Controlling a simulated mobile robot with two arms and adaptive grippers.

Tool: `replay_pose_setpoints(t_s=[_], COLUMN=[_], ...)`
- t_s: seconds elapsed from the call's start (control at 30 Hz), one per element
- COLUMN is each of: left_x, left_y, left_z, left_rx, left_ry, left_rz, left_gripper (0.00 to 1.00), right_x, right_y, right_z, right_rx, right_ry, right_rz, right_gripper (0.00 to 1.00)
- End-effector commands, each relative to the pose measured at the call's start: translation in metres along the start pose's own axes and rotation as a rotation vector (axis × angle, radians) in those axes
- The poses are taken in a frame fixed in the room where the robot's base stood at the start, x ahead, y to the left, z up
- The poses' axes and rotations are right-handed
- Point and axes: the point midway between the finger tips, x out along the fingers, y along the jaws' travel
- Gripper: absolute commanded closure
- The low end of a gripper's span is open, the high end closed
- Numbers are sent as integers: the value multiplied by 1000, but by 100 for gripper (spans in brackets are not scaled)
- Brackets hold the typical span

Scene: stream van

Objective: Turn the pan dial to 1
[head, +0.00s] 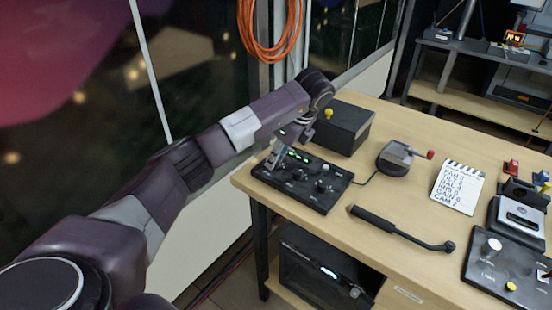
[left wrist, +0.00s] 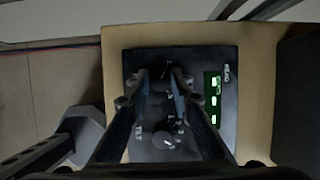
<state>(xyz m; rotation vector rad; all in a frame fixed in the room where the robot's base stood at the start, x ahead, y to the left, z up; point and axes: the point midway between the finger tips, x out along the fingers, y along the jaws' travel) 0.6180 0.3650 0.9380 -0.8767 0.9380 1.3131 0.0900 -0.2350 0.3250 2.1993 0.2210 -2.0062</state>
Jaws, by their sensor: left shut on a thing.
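A black control panel (head: 318,202) lies flat at the near left corner of the wooden table. It has green lit displays (head: 298,155), a few dark dials and a small lever. My left gripper (head: 272,163) points down at the panel's left end. In the left wrist view its two fingers (left wrist: 163,78) are close together over the panel (left wrist: 135,60), shut on a dial. That dial and its label are mostly hidden by the fingers, so its setting cannot be read. Another dial (left wrist: 162,140) with a white pointer mark shows between the finger links. My right gripper is not in view.
A black box (head: 345,128) with a yellow knob stands behind the panel. A grey device with a red-tipped handle (head: 395,158), a handwritten clapboard (head: 458,187) and a black bar handle (head: 400,230) lie to the right. Another control box (head: 500,268) is at far right.

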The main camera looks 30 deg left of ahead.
Motion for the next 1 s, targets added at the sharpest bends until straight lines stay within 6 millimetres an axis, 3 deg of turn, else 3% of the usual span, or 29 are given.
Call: replay_pose_setpoints(t_s=[0.37, 0.4, 0.53, 0.83, 1.0], left_x=[-1, -1, -1, -1, -16], left_y=[-1, -1, -1, 0, -1], left_z=[1, 1, 1, 0, 1], left_rx=[-7, -7, -6, -4, -4], left_ry=[0, 0, 0, 0, -1], left_rz=[-2, -2, -1, 0, -3], left_gripper=[100, 76, 62, 62, 62], right_x=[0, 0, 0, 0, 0], right_y=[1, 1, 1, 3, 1], right_z=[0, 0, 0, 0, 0], right_rx=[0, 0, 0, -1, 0], right_ry=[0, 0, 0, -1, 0], right_rz=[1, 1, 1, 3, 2], right_gripper=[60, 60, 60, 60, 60])
